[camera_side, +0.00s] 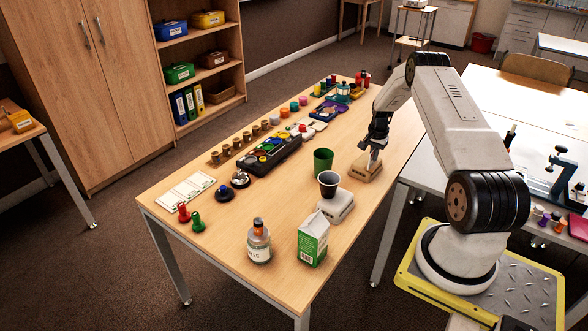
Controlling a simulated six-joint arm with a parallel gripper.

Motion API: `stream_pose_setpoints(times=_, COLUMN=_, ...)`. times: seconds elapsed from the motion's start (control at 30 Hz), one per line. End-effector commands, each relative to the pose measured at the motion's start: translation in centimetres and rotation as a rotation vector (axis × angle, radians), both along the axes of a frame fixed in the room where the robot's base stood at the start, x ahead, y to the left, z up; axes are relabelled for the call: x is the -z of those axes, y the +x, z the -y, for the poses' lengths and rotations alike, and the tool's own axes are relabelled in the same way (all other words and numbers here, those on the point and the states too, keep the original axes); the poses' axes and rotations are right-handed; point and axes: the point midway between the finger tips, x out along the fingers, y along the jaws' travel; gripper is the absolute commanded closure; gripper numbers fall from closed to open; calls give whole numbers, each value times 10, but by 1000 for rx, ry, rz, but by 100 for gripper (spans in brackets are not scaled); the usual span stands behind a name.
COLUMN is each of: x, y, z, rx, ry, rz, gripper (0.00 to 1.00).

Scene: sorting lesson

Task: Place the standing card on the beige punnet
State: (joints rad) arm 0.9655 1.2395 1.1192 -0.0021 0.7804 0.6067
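My gripper (374,152) points down on the right side of the long wooden table, just above a low tan, rounded block-like thing (364,174). This may be the beige punnet, but it is too small to tell. A pale upright sliver shows at the fingertips. I cannot tell whether it is the standing card or part of the gripper, nor whether the fingers are shut on it or touch the tan thing.
A green cup (323,160), a dark cup (328,184) on a white base (337,207), a milk carton (313,240) and a bottle (259,241) stand nearer the front. A black paint tray (268,158) lies left of my gripper.

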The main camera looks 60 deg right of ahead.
Motion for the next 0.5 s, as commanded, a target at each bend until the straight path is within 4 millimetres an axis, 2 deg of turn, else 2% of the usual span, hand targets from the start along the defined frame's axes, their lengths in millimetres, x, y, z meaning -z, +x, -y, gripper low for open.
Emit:
stream_pose_setpoints(times=0.17, x=4, y=0, z=0, rx=0, ry=0, rz=0, gripper=100)
stream_pose_setpoints(times=0.2, x=3, y=0, z=0, rx=0, ry=0, rz=0, gripper=82)
stream_pose_setpoints(times=0.27, x=3, y=0, z=0, rx=0, ry=0, rz=0, gripper=63)
stream_pose_setpoints(times=0.3, x=3, y=0, z=0, rx=0, ry=0, rz=0, gripper=60)
stream_pose_setpoints(times=0.5, x=3, y=0, z=0, rx=0, ry=0, rz=0, gripper=60)
